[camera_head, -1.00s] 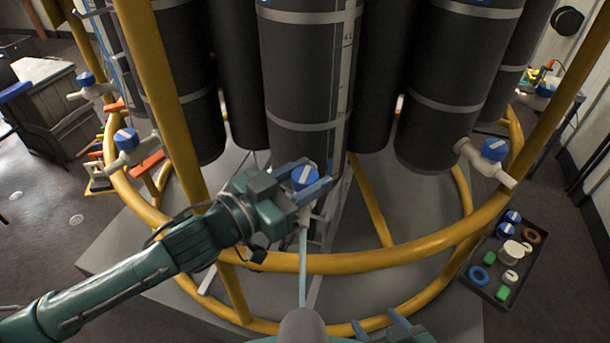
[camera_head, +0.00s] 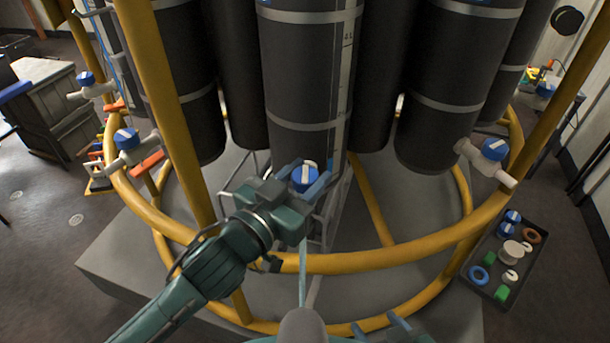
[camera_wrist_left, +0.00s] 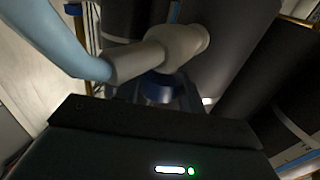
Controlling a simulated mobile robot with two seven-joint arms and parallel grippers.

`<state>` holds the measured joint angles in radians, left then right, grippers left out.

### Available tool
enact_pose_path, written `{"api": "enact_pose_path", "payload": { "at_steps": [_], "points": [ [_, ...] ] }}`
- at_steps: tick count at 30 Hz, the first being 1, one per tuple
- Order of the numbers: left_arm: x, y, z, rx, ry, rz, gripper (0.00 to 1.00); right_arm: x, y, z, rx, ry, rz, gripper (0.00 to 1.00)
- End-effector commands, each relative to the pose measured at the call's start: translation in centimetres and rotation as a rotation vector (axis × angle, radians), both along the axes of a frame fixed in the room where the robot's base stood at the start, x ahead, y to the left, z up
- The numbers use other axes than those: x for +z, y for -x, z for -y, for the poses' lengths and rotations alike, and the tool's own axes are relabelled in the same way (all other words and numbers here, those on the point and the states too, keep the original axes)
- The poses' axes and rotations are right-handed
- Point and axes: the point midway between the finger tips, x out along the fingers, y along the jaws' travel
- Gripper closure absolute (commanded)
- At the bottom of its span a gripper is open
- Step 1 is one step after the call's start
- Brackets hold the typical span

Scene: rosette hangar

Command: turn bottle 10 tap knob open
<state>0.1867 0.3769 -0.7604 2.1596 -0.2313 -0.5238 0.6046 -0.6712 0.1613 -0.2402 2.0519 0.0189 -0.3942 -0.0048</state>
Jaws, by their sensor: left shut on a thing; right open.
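A blue tap knob (camera_head: 305,179) with a white stripe sits on the tap at the foot of the central black bottle (camera_head: 300,90). The stripe runs nearly straight up the picture. My left gripper (camera_head: 308,182) is shut on this knob, a finger on each side. In the left wrist view, the white tap body (camera_wrist_left: 155,55) and part of the blue knob (camera_wrist_left: 160,88) show past the gripper. A pale blue strip (camera_wrist_left: 45,40) runs from the spout; I cannot tell whether it is tube or liquid. My right gripper (camera_head: 385,328) is open and empty at the bottom edge. No bottle number is readable.
Yellow rails (camera_head: 350,262) ring the bottles in front of and below the tap. Other taps with blue knobs stand at left (camera_head: 126,139) and right (camera_head: 494,149). A dark tray (camera_head: 485,290) of knobs and small parts lies at right.

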Motion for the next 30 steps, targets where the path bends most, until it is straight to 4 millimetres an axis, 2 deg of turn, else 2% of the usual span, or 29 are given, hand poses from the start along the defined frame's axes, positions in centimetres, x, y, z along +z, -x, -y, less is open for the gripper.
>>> {"api": "enact_pose_path", "payload": {
  "at_steps": [7, 8, 15, 24, 30],
  "points": [
    [0.1, 0.0, 0.0, -0.001, 0.002, 0.001, 0.84, 0.1, -0.2, 0.0, 0.001, 0.0, 0.004, 0.39],
    [0.1, 0.0, 0.0, -0.001, 0.002, 0.001, 0.58, 0.1, -0.2, 0.0, 0.001, 0.0, 0.005, 0.39],
    [0.1, 0.0, 0.0, -0.001, 0.001, 0.001, 0.4, 0.3, -0.4, 0.0, 0.0, 0.0, 0.01, 0.39],
    [-0.1, 0.3, -0.3, 0.0, -0.001, -0.001, 0.4, 0.4, -0.5, 0.0, 0.0, -0.001, 0.015, 0.39],
    [-0.3, 2.8, -2.0, 0.0, -0.001, -0.003, 0.4, 0.1, -0.6, -0.1, 0.002, -0.002, 0.021, 0.39]
  ]
}}
